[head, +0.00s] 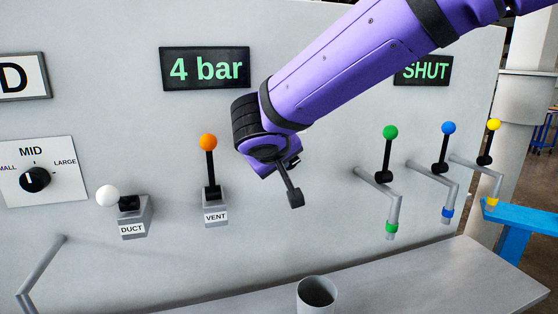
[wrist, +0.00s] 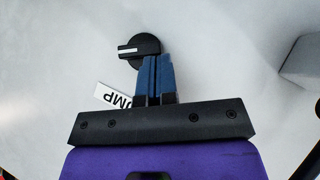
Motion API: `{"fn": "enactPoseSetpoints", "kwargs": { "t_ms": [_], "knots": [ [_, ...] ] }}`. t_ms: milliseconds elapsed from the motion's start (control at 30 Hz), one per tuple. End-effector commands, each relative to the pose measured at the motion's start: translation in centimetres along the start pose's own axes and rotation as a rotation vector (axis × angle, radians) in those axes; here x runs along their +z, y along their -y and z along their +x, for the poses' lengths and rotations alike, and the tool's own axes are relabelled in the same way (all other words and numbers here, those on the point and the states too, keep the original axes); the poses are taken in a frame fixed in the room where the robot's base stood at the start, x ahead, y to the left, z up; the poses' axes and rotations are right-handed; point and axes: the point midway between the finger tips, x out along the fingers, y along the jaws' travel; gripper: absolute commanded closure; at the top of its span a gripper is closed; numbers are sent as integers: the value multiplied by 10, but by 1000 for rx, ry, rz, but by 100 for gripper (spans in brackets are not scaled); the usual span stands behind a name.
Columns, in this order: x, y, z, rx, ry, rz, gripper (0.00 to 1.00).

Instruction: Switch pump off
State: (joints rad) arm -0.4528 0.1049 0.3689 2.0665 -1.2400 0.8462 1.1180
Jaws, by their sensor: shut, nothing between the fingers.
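The pump switch is a round black knob (wrist: 143,44) with a white pointer mark, seen in the wrist view on the pale panel. The mark points left in that view.
The grey panel (head: 330,230) carries a duct lever (head: 108,195), an upright orange-topped vent lever (head: 208,143), a size dial (head: 35,179) and green (head: 390,133), blue (head: 449,128) and yellow (head: 493,124) levers above spouts. Displays read "4 bar" (head: 206,69) and "SHUT" (head: 424,71). A cup (head: 316,292) stands below.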

Motion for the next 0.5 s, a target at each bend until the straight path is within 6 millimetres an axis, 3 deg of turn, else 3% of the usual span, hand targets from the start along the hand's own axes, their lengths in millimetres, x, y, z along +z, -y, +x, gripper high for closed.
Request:
{"fn": "enactPoseSetpoints", "kwargs": {
  "t_ms": [500],
  "knots": [
    [1,3,2,60,0,-61,100]
  ]
}}
